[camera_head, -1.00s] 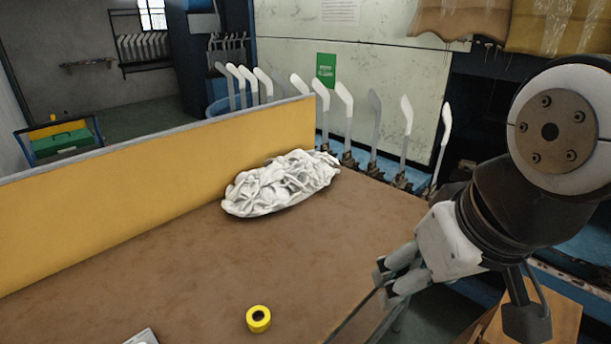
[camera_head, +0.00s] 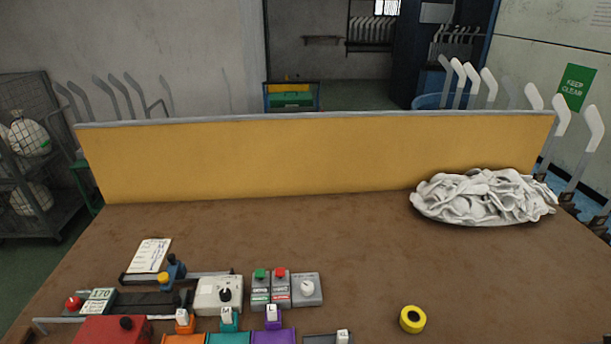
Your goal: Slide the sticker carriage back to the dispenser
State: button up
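A small blue piece with a yellow knob (camera_head: 173,269) sits on a thin dark rail (camera_head: 211,273) at the left of the brown table. It may be the sticker carriage, but I cannot tell for sure. A white printed card (camera_head: 151,255) stands tilted at the rail's left end. In front is a dark track with a red knob and a tag reading 170 (camera_head: 98,298). I cannot tell which part is the dispenser. My gripper is out of view.
A cream box with a black knob (camera_head: 219,295), green and red button boxes (camera_head: 270,289) and a grey knob box (camera_head: 307,289) stand right of the rail. Coloured bins line the front edge. Yellow tape (camera_head: 412,319) and a white sock heap (camera_head: 484,197) lie right. A yellow panel (camera_head: 300,155) closes the back.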

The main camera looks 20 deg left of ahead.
aim_at(177, 269)
jog(key=u, duration=1.75)
jog(key=i+j+z, duration=0.15)
jog(key=j, duration=0.15)
jog(key=j+z, duration=0.1)
jog(key=j, duration=0.15)
jog(key=i+j+z, duration=0.15)
jog(key=j, duration=0.2)
